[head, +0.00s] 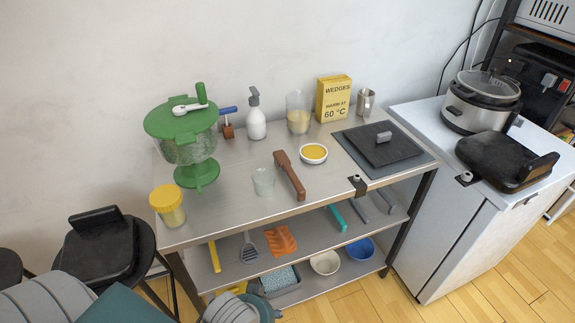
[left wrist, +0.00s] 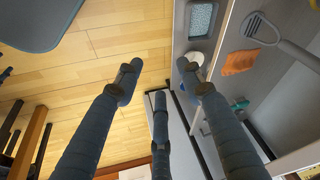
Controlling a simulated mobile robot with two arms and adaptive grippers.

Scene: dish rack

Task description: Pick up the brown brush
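The brown brush (head: 289,174) lies on the metal tabletop, near its front edge, its long handle running diagonally. It does not show in the left wrist view. The left wrist view shows my left gripper (left wrist: 158,85) with its fingers spread apart and nothing between them. In the head view part of what looks like this gripper (head: 235,308) shows at the bottom edge, low in front of the table and well away from the brush. My right gripper is in neither view.
Near the brush are a clear glass (head: 264,181) and a small yellow-filled bowl (head: 314,154). A green-lidded container (head: 182,135) and a yellow-lidded jar (head: 168,205) stand left. The lower shelf (head: 230,268) holds utensils and an orange cloth (head: 281,241). A stool (head: 100,245) stands left.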

